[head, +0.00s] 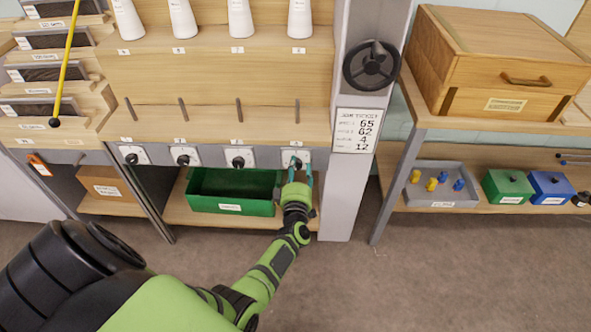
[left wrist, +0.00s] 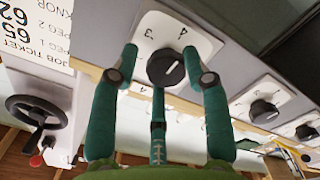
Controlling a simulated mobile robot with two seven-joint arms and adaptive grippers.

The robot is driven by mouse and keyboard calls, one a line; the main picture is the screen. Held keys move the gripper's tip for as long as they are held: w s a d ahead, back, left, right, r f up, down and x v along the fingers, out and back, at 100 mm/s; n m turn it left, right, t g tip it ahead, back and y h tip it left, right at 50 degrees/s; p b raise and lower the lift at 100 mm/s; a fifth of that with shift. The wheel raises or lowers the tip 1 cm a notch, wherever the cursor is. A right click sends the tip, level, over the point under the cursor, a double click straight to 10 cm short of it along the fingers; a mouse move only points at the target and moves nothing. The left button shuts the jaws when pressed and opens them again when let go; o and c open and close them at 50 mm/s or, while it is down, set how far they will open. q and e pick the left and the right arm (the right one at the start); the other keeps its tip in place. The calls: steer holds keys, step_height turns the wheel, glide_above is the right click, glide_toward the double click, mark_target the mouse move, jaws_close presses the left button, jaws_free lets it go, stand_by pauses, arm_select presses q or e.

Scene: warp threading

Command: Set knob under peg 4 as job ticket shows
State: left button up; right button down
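The knob under peg 4 (head: 296,158) is the rightmost of the row of black knobs on white dial plates, below the wooden shelf. In the left wrist view the knob (left wrist: 166,68) shows a white pointer line slanting up and right; the dial numerals 3 and 4 are legible beyond it. My left gripper (head: 298,172) is at this knob, its green fingers (left wrist: 161,62) standing open on both sides with visible gaps. The job ticket (head: 356,131) on the grey post lists 65, 62, 4 and 12; in the wrist view it appears upside down. My right gripper is not in view.
A black handwheel (head: 371,65) sits on the post above the ticket. Other knobs (head: 238,161) sit to the left. A side shelf at right holds a wooden box (head: 497,62) and a grey tray (head: 441,168).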

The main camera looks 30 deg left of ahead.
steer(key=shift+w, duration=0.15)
arm_select(q)
steer(key=shift+s, duration=0.1)
steer(key=v, duration=0.7)
steer(key=shift+d, duration=0.15)
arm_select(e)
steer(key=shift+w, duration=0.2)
arm_select(q)
steer(key=shift+s, duration=0.1)
